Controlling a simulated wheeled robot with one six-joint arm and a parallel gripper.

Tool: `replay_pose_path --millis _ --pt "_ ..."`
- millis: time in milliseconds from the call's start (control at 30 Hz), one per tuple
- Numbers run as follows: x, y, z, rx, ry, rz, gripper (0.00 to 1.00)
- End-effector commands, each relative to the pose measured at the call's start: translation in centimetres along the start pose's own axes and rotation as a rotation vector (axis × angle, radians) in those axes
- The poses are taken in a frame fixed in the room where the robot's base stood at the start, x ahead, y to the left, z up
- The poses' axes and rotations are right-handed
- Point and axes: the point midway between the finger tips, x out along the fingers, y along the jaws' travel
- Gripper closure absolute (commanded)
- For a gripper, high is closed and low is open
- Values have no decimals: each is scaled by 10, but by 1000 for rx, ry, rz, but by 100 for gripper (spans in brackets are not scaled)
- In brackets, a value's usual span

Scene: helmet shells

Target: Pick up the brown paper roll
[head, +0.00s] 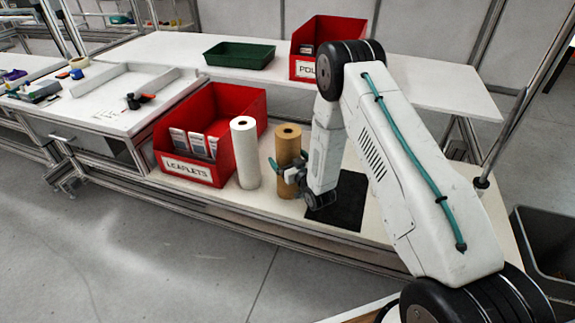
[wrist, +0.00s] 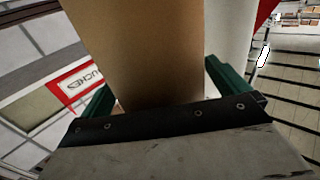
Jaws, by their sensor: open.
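The brown paper roll (head: 287,150) stands upright on the lower white shelf, just right of a white roll (head: 245,153). My gripper (head: 284,172) is at the brown roll, at about the middle of its height or a little below. In the wrist view the brown roll (wrist: 150,50) stands between the two green fingers of my gripper (wrist: 158,90), which are open around it. I cannot tell whether either finger touches it. Part of the roll's right side is hidden by my gripper in the head view.
The white roll stands close on the left, beside a red bin (head: 212,130) labelled LEAFLETS. A black mat (head: 338,205) lies to the right. The upper shelf (head: 180,48) behind holds a green tray (head: 239,55) and another red bin (head: 330,32).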

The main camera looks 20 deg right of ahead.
Motion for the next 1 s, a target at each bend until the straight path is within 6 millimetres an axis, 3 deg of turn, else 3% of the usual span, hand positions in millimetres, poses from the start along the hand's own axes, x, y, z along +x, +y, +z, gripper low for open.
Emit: replay_pose_path --millis 67,300,333,667,1000 --pt "0 0 0 0 0 0 3" --pt "0 0 0 0 0 0 70" --pt "0 0 -2 0 4 0 74" --pt "0 0 -4 -1 4 0 74" --pt "1 0 -30 -1 5 0 74"
